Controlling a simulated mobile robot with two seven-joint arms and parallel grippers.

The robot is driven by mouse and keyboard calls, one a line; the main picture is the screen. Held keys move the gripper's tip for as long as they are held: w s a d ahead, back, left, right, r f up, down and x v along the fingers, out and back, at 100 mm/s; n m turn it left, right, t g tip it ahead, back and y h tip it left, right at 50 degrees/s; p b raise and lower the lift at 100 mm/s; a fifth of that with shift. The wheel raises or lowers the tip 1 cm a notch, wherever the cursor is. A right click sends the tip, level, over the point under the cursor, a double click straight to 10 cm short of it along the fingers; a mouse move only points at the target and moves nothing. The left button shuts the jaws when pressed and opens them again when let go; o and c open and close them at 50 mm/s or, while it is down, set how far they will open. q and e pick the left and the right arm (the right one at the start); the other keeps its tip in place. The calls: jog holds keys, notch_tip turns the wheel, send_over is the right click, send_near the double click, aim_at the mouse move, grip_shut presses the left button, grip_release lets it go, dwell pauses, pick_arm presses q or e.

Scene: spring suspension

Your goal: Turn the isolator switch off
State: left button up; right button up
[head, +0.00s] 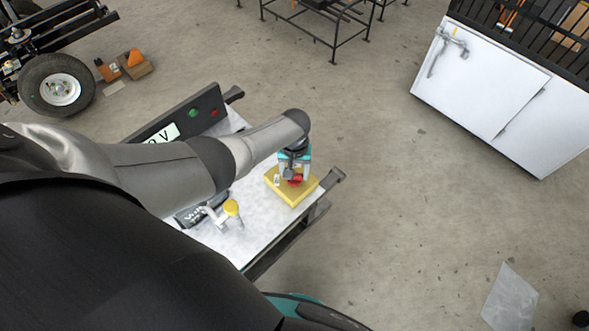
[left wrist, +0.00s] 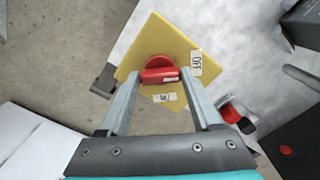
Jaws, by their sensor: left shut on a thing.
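The isolator switch is a yellow plate (head: 291,196) with a red rotary handle (head: 295,180), on a light workbench top. In the left wrist view the plate (left wrist: 150,40) carries a label reading OFF (left wrist: 195,63) at its right and a second small label (left wrist: 165,97) near its lower corner, too small to read surely. My left gripper (head: 293,173) is over the plate, its fingers (left wrist: 158,78) on either side of the red handle (left wrist: 160,74), shut on it. The handle's bar lies crosswise between the fingers; which label it points to I cannot tell. My right gripper is not in view.
The bench (head: 240,240) also holds a dark panel (head: 180,125) with a display and green and red buttons, and a yellow-capped part (head: 231,208) left of the switch. A white cabinet (head: 490,85) stands at the right. Floor between bench and cabinet is clear.

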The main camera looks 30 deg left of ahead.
pick_arm(q)
jog(key=shift+w+n, duration=0.1)
jog(key=shift+n, duration=0.4)
jog(key=o, duration=1.4)
jog(key=shift+r+p, duration=0.55)
notch_tip(320, 180, up, 14)
jog(key=p, duration=0.7)
jog(key=shift+r, duration=0.1)
